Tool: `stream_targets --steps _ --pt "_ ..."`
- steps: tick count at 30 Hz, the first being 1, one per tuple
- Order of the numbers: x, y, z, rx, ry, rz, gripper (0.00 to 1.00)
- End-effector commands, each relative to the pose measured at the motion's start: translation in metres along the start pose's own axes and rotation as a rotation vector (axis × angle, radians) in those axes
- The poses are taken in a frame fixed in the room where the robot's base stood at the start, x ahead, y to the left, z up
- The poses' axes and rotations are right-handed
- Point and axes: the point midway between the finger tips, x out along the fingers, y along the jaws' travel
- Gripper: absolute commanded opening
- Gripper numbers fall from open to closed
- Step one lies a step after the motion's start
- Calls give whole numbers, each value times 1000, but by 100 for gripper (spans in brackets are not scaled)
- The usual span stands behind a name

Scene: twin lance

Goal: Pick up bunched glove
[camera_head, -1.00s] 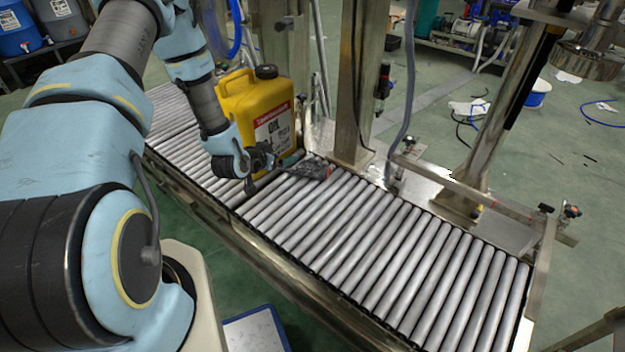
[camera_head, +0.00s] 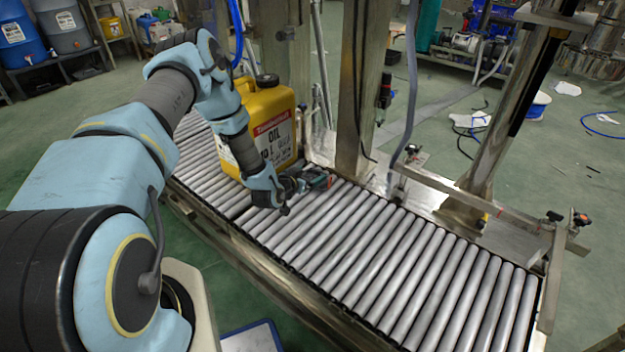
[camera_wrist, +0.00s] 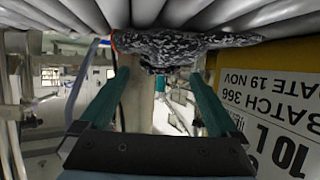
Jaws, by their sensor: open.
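The bunched glove (camera_head: 319,177) lies on the conveyor rollers, just right of the yellow oil can's foot. In the wrist view the glove (camera_wrist: 175,46) is a grey-and-black speckled bundle with a bit of orange at its left end, against the rollers. My gripper (camera_head: 308,184) is low over the rollers, right up at the glove. In the wrist view the two teal fingers of my gripper (camera_wrist: 158,74) are apart, with the glove across and beyond their tips. The head view hides part of the glove behind my gripper; whether the fingers touch it I cannot tell.
The yellow oil can (camera_head: 272,125) stands on the rollers close beside my gripper; its label fills the right of the wrist view. A steel post (camera_head: 356,90) rises behind the glove. The conveyor rollers (camera_head: 400,260) to the right are bare.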

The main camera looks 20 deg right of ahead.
Motion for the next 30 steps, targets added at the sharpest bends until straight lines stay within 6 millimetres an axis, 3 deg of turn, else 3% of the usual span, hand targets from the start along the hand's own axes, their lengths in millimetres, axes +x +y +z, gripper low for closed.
stream_targets --steps 6,13,30 --pt "23 0 0 0 0 -1 97" --pt "24 0 0 0 0 -1 97" --pt "23 0 1 0 -3 0 34"
